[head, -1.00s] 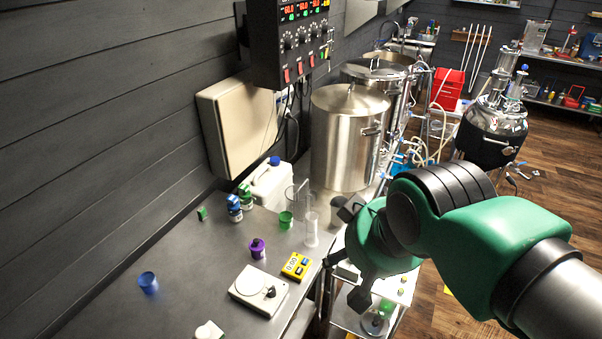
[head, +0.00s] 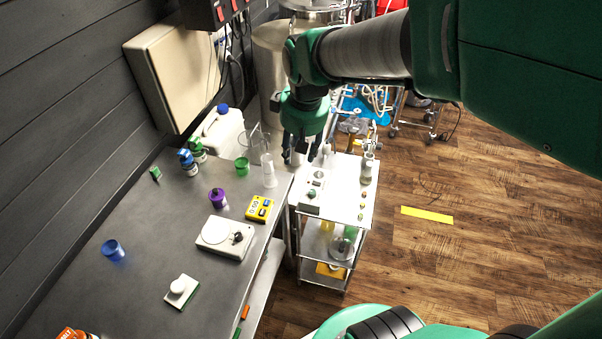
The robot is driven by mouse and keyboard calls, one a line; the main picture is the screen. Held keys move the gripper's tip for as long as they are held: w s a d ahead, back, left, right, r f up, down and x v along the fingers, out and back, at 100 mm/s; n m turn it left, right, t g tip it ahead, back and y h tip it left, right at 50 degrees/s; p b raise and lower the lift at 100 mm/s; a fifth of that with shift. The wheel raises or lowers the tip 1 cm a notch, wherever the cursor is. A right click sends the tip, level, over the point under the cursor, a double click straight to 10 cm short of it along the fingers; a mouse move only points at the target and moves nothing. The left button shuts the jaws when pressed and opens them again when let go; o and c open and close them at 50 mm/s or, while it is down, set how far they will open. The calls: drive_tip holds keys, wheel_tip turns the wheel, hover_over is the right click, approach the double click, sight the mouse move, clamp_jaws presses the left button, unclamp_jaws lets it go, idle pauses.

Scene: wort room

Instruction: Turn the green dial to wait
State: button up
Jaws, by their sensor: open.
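A small round green dial (head: 311,194) sits on a small panel near the left edge of the white-topped cart (head: 338,215). Its markings are too small to read. My gripper (head: 301,156) points down above the cart's far left corner, with its dark fingers apart and nothing between them. It is beyond the dial in the picture and clear of it.
The grey bench (head: 140,240) on the left holds a white device with a dark knob (head: 222,238), a yellow meter (head: 259,208), a purple container (head: 218,198) and a clear cylinder (head: 268,170). A steel vessel (head: 268,65) stands behind. Wooden floor (head: 480,240) on the right is largely free.

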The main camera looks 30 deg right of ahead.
drive_tip(key=w+d+f+n+g, duration=0.1)
drive_tip(key=w+d+f, duration=0.45)
drive_tip(key=f, duration=0.35)
drive_tip(key=n+g, duration=0.1)
drive_tip(key=g, duration=0.1)
hover_over(312, 191)
wheel_tip(312, 191, down, 12)
drive_tip(key=r, duration=0.1)
drive_tip(key=shift+f, duration=0.3)
drive_tip(key=shift+s+f, duration=0.1)
drive_tip(key=shift+f, duration=0.05)
wheel_tip(312, 191, down, 14)
drive_tip(key=shift+r+b, duration=0.25)
drive_tip(key=shift+b, duration=0.7)
clamp_jaws()
